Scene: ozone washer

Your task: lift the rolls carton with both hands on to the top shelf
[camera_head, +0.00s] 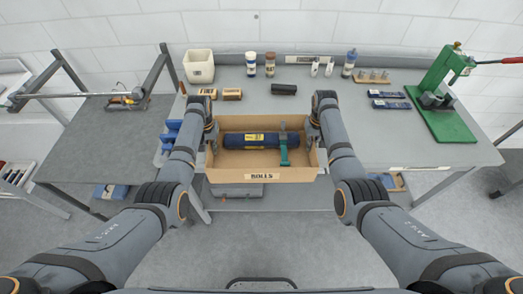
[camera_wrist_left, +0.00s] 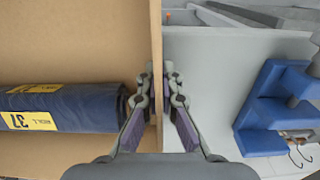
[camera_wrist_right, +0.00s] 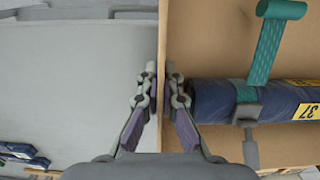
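The rolls carton (camera_head: 243,176) is an open tan box with a "ROLLS" label on its front wall, at the bench's front edge in the head view. My right gripper (camera_head: 313,128) does the same on the right wall, as the right wrist view shows (camera_wrist_right: 160,85). I cannot tell whether the carton touches the bench.
The grey bench (camera_head: 380,140) holds bottles, a white bin (camera_head: 199,66), small wooden blocks and a green press (camera_head: 440,90) at right. A blue holder (camera_head: 170,135) stands close left of the carton. A side table (camera_head: 95,145) is at left. Open floor lies in front.

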